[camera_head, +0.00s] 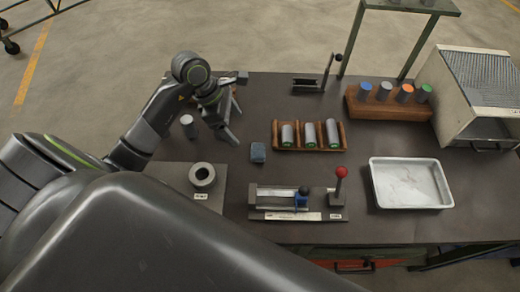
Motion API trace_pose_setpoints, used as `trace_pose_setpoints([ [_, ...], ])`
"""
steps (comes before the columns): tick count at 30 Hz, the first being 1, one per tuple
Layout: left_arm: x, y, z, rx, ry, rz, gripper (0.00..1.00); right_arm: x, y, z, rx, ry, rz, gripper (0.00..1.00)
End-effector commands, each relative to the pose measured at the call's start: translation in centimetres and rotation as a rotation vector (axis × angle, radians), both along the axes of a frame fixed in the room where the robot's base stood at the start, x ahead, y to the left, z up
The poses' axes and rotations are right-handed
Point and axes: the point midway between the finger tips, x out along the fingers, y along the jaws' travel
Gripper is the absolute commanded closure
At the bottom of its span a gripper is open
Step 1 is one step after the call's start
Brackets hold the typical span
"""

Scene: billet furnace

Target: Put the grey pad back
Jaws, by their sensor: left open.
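The grey pad (258,152), a small blue-grey block, lies on the dark tabletop near the middle, left of a wooden rack. My left gripper (235,124) is open above the table, just up and left of the pad. Its jaws look empty and apart from the pad. My right gripper is not in view.
The wooden rack (309,148) holds three cylinders. Left of the pad are a grey cylinder (188,126) and a ring (202,175) on a plate. A slide fixture with a red-knobbed lever (341,173) stands in front, a white tray (411,183) to the right. Bare tabletop surrounds the pad.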

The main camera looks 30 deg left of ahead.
Motion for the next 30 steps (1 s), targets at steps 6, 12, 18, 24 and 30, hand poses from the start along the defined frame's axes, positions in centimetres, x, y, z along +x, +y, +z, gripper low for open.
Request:
trace_pose_setpoints([
  [6,0.8,-1.7,-4.9,-0.005,0.001,0.0,0.2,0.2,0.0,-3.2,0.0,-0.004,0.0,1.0],
  [12,1.3,-2.7,-7.3,-0.003,0.0,0.0,0.2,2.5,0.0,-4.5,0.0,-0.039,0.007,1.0],
  [18,1.5,-3.2,-8.1,-0.003,0.0,0.0,0.2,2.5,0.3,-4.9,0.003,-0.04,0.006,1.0],
  [24,2.1,-4.9,-10.7,-0.006,0.001,0.0,0.2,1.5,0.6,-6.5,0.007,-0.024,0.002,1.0],
  [30,2.5,-5.4,-12.3,-0.002,0.0,0.001,0.2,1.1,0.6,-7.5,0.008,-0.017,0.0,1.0],
])
